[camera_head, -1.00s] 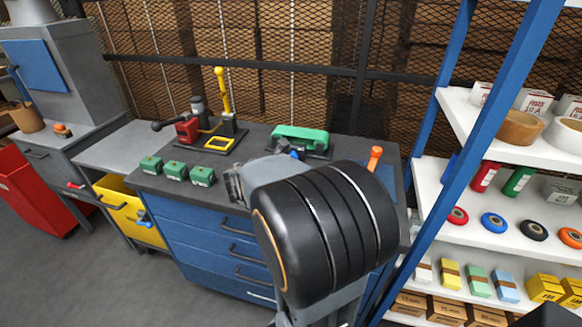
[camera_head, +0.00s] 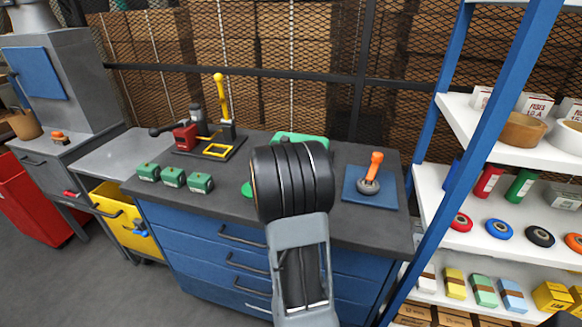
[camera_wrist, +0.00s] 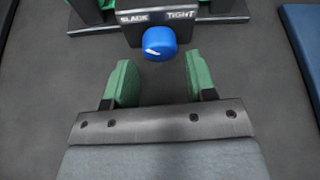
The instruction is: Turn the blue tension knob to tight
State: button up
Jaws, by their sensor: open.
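The blue tension knob (camera_wrist: 159,43) shows at the top middle of the wrist view, on the front of a machine with a dark plate (camera_wrist: 160,17) lettered SLACK on the left and TIGHT on the right. A pale mark on the knob's face is slightly tilted. My gripper (camera_wrist: 160,80) is open and empty, its green fingertips apart and just short of the knob, which lies between their lines. In the head view the green machine (camera_head: 300,138) is mostly hidden behind my arm, and the knob is hidden there.
A blue base with an orange-handled lever (camera_head: 375,175) stands right of my arm. Several small green blocks (camera_head: 173,178) line the bench's left front. A press with a yellow lever (camera_head: 220,110) stands behind them. A shelf rack (camera_head: 490,150) stands at the right.

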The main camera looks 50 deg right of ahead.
jog(key=shift+x, duration=1.45)
jog(key=c, duration=0.6)
jog(key=shift+f, duration=0.1)
jog(key=shift+c, duration=0.3)
